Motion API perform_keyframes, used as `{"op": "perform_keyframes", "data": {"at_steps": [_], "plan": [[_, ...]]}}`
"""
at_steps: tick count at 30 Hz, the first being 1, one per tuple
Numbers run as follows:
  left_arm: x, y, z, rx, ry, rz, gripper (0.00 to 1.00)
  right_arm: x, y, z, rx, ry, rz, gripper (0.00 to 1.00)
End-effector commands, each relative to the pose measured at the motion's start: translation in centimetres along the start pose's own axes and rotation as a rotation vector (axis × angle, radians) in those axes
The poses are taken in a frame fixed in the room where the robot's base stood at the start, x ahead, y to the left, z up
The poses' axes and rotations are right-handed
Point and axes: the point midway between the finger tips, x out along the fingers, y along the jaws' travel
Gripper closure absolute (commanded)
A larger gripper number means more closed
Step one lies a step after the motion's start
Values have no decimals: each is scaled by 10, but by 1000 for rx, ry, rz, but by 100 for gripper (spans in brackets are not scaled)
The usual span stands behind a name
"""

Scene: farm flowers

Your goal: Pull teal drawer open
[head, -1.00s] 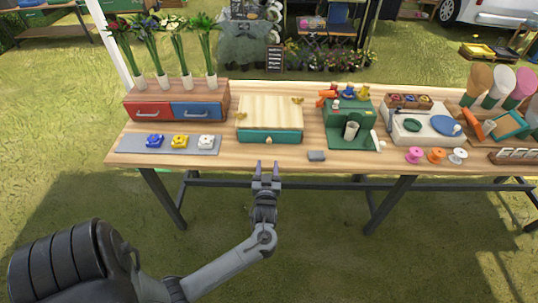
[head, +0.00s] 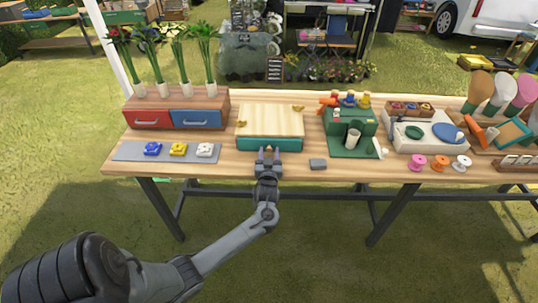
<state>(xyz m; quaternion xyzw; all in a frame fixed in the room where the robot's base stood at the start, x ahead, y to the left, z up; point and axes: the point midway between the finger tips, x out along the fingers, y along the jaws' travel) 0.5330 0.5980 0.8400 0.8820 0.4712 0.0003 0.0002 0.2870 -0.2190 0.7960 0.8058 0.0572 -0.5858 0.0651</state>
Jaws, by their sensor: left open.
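The teal drawer (head: 254,143) is the front of a small box with a pale wooden top (head: 271,119), in the middle of the table. It looks shut. A small knob (head: 268,148) on its front is partly hidden by my gripper. My left gripper (head: 269,155) is open, its two fingers pointing at the drawer front, one on each side of the knob. I cannot tell whether the fingers touch it. My right gripper is not in view.
A box with red (head: 148,118) and blue (head: 196,118) drawers and flower bunches stands to the left. A grey mat (head: 128,150) holds blue, yellow and white pieces. A grey block (head: 318,164) lies just right of my gripper. A green stand (head: 341,144) is further right.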

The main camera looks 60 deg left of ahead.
Motion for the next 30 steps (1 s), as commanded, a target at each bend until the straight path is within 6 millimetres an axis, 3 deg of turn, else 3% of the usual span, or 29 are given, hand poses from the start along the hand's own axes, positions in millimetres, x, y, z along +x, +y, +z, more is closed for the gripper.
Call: {"op": "perform_keyframes", "data": {"at_steps": [8, 18, 26, 30], "plan": [[1, 0, 0, 0, 0, 0, 49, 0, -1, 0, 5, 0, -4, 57], [0, 0, 0, 0, -1, 0, 100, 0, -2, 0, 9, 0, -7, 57], [-1, 0, 0, 0, -1, 1, 100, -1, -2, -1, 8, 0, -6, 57], [-18, 1, -3, 1, -5, 3, 100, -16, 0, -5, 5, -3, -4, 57]]}}
